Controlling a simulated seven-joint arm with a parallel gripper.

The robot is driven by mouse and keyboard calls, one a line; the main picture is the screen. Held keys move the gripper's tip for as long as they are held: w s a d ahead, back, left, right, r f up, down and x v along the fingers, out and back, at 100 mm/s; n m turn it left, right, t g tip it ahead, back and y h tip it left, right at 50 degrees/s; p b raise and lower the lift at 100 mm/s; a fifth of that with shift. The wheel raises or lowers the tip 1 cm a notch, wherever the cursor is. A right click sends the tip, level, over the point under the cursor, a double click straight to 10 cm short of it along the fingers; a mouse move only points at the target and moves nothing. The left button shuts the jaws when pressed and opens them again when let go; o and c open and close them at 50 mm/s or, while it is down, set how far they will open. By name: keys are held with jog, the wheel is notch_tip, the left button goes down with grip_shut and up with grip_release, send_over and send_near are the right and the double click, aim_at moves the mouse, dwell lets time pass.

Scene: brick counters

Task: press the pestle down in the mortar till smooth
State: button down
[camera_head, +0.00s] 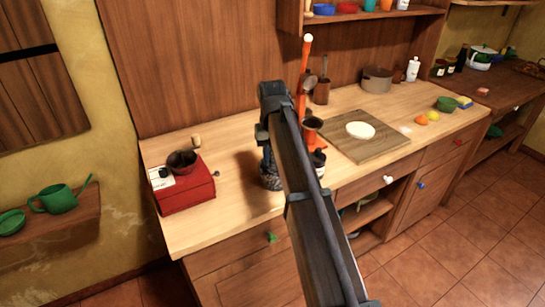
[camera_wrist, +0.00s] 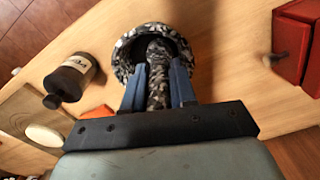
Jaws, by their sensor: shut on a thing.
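The speckled grey stone mortar (camera_wrist: 184,44) stands on the wooden counter, with its dark bowl open toward the wrist camera. In the head view the mortar (camera_head: 271,181) is mostly hidden behind my arm. The speckled pestle (camera_wrist: 158,75) has its far end inside the mortar bowl. My gripper (camera_wrist: 160,82) is shut on the pestle, with one blue finger on each side of its shaft. In the head view my gripper (camera_head: 264,150) is above the mortar and partly covered by my own arm. Whether the pestle's tip touches the bowl's bottom is hidden.
A dark labelled bottle (camera_head: 318,162) stands close right of the mortar, near an orange-red stand (camera_head: 315,142). A cutting board (camera_head: 368,150) with a white round lies further right. A red coffee grinder (camera_head: 186,190) stands left, with bare counter between.

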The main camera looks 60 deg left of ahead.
jog(key=shift+f, duration=0.15)
jog(key=shift+f, duration=0.85)
jog(key=shift+r, duration=0.1)
jog(key=shift+r, duration=0.95)
jog(key=shift+w, duration=0.15)
jog(key=shift+w+d, duration=0.4)
jog(key=shift+w, duration=0.45)
